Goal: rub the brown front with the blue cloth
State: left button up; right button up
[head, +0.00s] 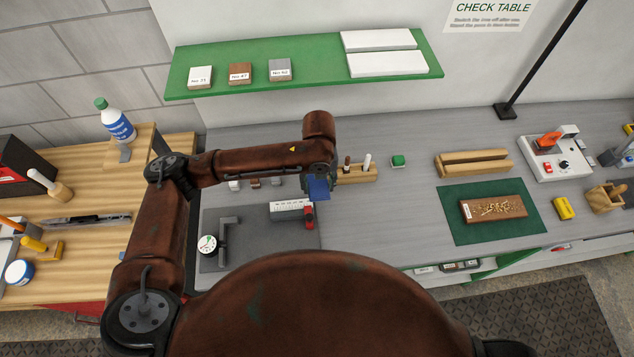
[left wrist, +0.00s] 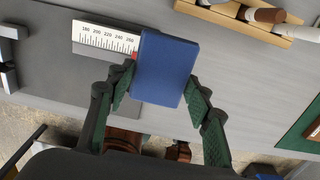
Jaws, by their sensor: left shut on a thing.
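The blue cloth (head: 318,189), a flat dark-blue block shape, is between the fingers of my left gripper (head: 318,180). In the left wrist view the blue cloth (left wrist: 166,66) sticks out from the green-padded fingers of the left gripper (left wrist: 162,88). It appears above the grey table near the white scale. The brown front (head: 478,210), a flat board with a white label and a heap of tan shavings, lies on the dark green mat (head: 460,233), well to the right of my left gripper. My right gripper is not in view.
A grey plate (head: 260,262) with a dial gauge (head: 208,244) and a white scale (head: 288,209) lies below the left gripper. A wooden rack (head: 358,176) stands beside it.

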pick_arm(q)
jog(key=o, duration=0.5)
jog(key=shift+a, duration=0.1)
jog(key=c, duration=0.5)
